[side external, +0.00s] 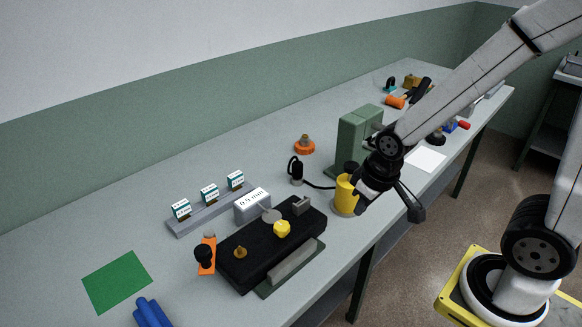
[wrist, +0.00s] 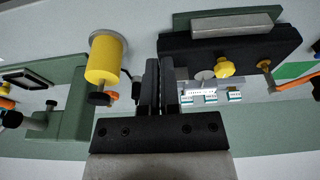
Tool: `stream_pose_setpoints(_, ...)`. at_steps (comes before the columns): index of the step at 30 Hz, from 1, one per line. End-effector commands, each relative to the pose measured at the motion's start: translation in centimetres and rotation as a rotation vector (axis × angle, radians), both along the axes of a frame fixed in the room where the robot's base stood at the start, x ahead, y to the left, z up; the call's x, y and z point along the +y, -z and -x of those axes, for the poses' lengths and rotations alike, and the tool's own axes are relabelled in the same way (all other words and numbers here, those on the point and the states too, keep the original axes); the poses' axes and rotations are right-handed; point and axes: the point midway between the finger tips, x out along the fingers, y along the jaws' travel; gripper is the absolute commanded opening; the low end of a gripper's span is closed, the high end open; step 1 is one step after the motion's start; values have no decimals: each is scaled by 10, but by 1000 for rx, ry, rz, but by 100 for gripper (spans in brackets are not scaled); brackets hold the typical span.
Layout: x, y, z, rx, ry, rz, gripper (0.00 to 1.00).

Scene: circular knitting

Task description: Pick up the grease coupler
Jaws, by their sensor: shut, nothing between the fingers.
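I cannot tell for certain which part is the grease coupler. One candidate is the small brass fitting (side external: 240,252) on the black block, which also shows in the wrist view (wrist: 264,65). Another is the brass-topped orange disc (side external: 305,146) farther back on the bench. A small black piece with a hose (side external: 296,170) stands between them. My gripper (side external: 361,207) is above the bench's front part, beside the yellow cylinder (side external: 345,195). In the wrist view my gripper (wrist: 160,62) has its fingers together with nothing between them.
The black block (side external: 232,272) lies left of my gripper, with a yellow knob (side external: 282,229) on top. A green machine (side external: 352,140) stands behind the yellow cylinder. A grey 0.5 mm box (side external: 252,204) and a labelled rack (side external: 190,226) sit behind the block. Bench behind them is clear.

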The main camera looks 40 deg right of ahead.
Motion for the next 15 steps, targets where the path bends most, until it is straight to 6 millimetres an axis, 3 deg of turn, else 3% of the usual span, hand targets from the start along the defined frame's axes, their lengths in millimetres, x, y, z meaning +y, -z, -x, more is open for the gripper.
stream_pose_setpoints(1, 0, 0, 0, 0, 0, 0, 19)
stream_pose_setpoints(7, 0, 0, 0, 0, 0, 0, 83)
stream_pose_setpoints(15, 0, 0, 0, 0, 0, 0, 85)
